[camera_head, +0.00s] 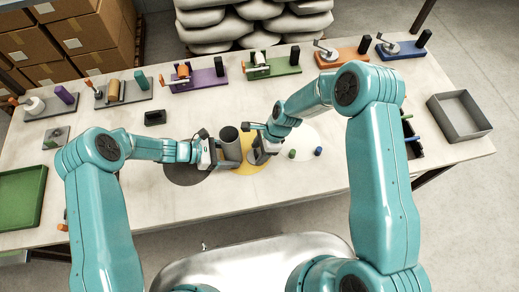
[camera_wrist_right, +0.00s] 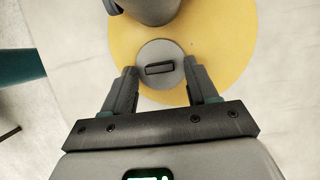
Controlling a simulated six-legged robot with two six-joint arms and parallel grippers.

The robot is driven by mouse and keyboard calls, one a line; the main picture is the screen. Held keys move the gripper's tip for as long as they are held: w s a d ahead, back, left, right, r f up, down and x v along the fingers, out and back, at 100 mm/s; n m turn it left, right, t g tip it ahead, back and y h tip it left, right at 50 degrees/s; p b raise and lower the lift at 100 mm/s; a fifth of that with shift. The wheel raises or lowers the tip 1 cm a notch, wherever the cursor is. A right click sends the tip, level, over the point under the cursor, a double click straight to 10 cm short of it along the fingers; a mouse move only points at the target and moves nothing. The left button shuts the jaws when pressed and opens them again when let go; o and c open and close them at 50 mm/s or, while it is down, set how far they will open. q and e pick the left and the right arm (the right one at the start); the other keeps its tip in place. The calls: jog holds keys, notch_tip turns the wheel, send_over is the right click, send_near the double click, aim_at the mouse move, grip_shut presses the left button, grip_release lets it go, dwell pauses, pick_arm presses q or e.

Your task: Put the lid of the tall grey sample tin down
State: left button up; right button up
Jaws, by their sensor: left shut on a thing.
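The tall grey sample tin (camera_head: 230,141) is upright with its top open, near the middle of the table. My left gripper (camera_head: 216,156) is shut on its side. The tin's lower part also shows at the top of the right wrist view (camera_wrist_right: 150,8). The round grey lid (camera_wrist_right: 160,52) with a black bar handle (camera_wrist_right: 160,68) lies over the yellow disc (camera_wrist_right: 225,45), beside the tin. My right gripper (camera_wrist_right: 160,80) has its fingers wide apart, one on each side of the lid and clear of the handle. In the head view my right gripper (camera_head: 262,150) largely hides the lid.
A dark disc (camera_head: 180,173) lies left of the yellow one, and a white disc (camera_head: 305,137) right. Small green (camera_head: 292,153) and blue (camera_head: 318,151) cylinders stand on the right. A grey tray (camera_head: 474,128) is far right, a green tray (camera_head: 20,200) far left. Several coloured fixtures line the back.

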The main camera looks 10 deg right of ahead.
jog(key=v, duration=1.2)
jog(key=shift+r, duration=0.45)
pick_arm(q)
jog(key=o, duration=0.9)
jog(key=shift+r, duration=0.1)
